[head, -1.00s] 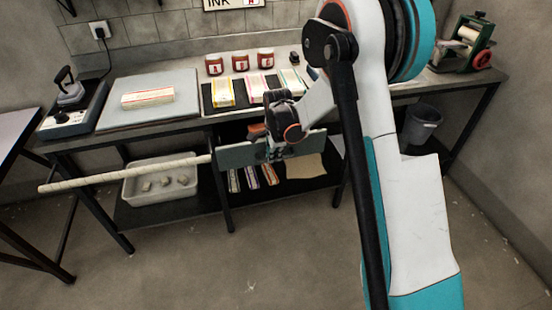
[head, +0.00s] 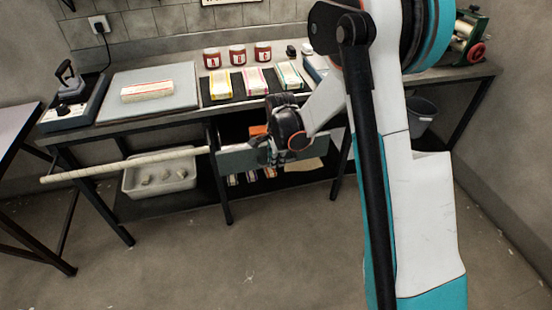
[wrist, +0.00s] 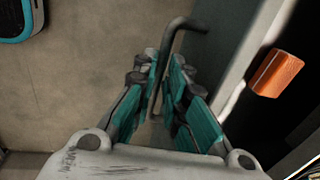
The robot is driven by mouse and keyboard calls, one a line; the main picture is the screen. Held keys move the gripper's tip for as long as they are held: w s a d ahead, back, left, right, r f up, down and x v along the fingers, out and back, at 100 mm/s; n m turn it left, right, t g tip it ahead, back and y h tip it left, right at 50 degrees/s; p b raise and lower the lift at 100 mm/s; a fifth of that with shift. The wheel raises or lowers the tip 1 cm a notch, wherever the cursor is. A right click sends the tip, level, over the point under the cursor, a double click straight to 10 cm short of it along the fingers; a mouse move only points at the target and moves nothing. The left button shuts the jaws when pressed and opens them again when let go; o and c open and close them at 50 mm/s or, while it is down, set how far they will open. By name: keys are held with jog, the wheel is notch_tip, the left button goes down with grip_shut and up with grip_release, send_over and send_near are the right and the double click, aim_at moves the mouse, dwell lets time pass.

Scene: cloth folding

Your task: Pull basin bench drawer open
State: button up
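The basin bench drawer has a grey front panel (head: 232,160) below the bench top (head: 165,124). It stands partly open, with a dark inside and an orange item (head: 258,130) showing behind the panel. My gripper (head: 272,150) is at the panel's outer face, which its fingers partly hide in the head view. In the wrist view, the dark bent handle (wrist: 181,25) passes between the fingers of my gripper (wrist: 165,72), which look closed around it. The orange item (wrist: 275,73) shows beyond the grey panel (wrist: 222,65) there.
A long pale pole (head: 110,168) sticks out left at drawer height. A white basin (head: 160,178) sits on the lower shelf. The bench top holds jars, coloured packs and a board (head: 120,87). A bin (head: 420,115) stands right. The floor in front (head: 180,265) is clear.

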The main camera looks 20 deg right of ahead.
jog(key=shift+o, duration=0.8)
notch_tip(320, 180, up, 12)
jog(key=s, duration=0.2)
jog(key=shift+f, duration=0.1)
jog(key=s+r+n+t, duration=0.2)
jog(key=s+r+n, duration=0.8)
jog(key=s, duration=0.4)
jog(key=s+d+r+n+t, duration=0.1)
jog(key=s+r+n+t, duration=0.1)
jog(key=s+n, duration=0.5)
jog(key=s+t, duration=0.1)
jog(key=s, duration=0.5)
jog(key=shift+s+n, duration=0.3)
jog(key=shift+n, duration=0.1)
